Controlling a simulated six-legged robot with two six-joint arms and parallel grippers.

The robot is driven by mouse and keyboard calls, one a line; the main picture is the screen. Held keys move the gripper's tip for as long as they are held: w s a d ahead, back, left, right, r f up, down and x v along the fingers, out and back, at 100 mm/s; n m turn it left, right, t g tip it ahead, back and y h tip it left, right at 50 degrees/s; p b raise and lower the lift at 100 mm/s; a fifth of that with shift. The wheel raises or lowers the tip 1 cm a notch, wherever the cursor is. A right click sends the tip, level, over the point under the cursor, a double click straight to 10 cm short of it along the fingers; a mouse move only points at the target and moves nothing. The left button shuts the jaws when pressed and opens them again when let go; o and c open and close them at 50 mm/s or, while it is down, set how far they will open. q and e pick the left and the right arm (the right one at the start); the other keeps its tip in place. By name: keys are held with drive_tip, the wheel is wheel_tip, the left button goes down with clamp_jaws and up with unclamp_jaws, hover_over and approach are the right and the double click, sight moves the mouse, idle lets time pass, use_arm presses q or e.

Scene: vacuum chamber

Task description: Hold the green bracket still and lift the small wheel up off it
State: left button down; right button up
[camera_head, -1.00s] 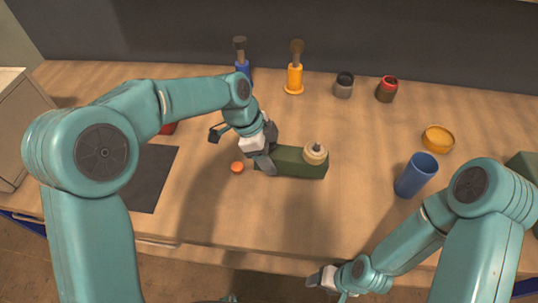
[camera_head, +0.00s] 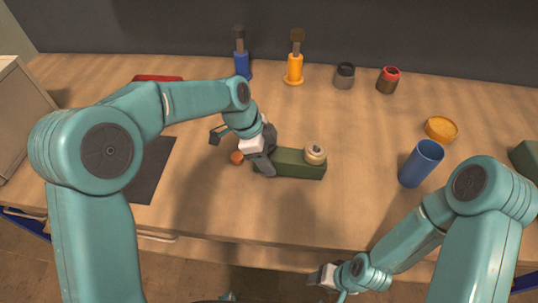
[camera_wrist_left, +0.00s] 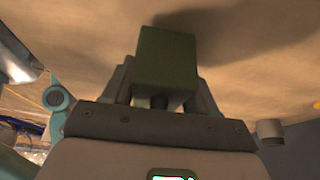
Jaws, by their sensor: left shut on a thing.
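The green bracket (camera_head: 290,163) is a long dark green block lying on the table in the middle of the head view. The small wheel (camera_head: 315,153), cream coloured with a hub on top, sits on the bracket's right end. My left gripper (camera_head: 264,160) is shut on the bracket's left end. In the left wrist view the bracket's end (camera_wrist_left: 168,62) is between the two fingers (camera_wrist_left: 162,88). My right gripper (camera_head: 322,278) is low in the head view, in front of the table's front edge and apart from the bracket. Whether its jaws are open does not show.
A small orange thing (camera_head: 237,157) lies just left of the bracket. A blue cup (camera_head: 420,164) and an orange dish (camera_head: 441,129) are on the right. Blue (camera_head: 242,65) and orange (camera_head: 294,69) handled tools and two jars (camera_head: 345,77) (camera_head: 388,80) stand at the back. A dark mat (camera_head: 150,172) lies left.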

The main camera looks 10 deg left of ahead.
use_arm(q)
drive_tip(key=shift+s, duration=0.25)
drive_tip(key=shift+w+f, duration=0.2)
drive_tip(key=shift+f, duration=0.05)
drive_tip(key=shift+s, duration=0.1)
drive_tip(key=shift+s+f+b, duration=0.1)
drive_tip(key=shift+f+b, duration=0.3)
drive_tip(key=shift+b, duration=0.15)
drive_tip(key=shift+c, duration=1.6)
unclamp_jaws()
drive_tip(key=shift+d, duration=0.15)
drive_tip(key=shift+r, duration=0.15)
drive_tip(key=c, duration=1)
